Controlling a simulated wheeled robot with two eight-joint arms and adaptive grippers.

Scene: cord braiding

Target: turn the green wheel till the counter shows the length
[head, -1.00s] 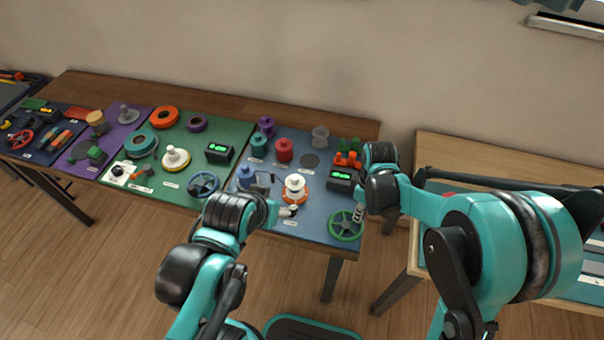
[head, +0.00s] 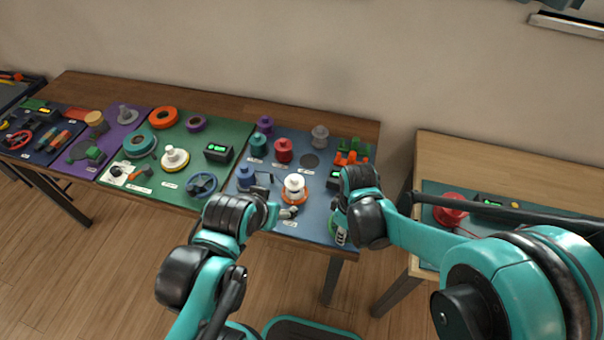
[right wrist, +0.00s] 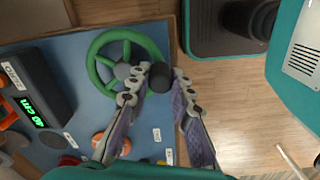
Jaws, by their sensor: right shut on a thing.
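The green wheel (right wrist: 104,43) lies on the blue mat in the right wrist view. In the head view only its left edge (head: 332,224) shows beside my right arm. My right gripper (right wrist: 160,76) is shut on the wheel's dark handle (right wrist: 159,79), at the rim. The black counter (right wrist: 38,92) stands beside the wheel with lit green figures, seen sideways, that seem to read 40 cm. In the head view my arm mostly covers the counter. My left gripper (head: 289,212) is by the front of the blue mat, near a white spool; its jaws are too small to judge.
The white spool (head: 294,186) has an orange base. Red (head: 283,151) and teal (head: 258,146) spools stand behind it, with an orange rack (head: 351,158) at the back right. A separate bench (head: 510,158) stands right, across a gap.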

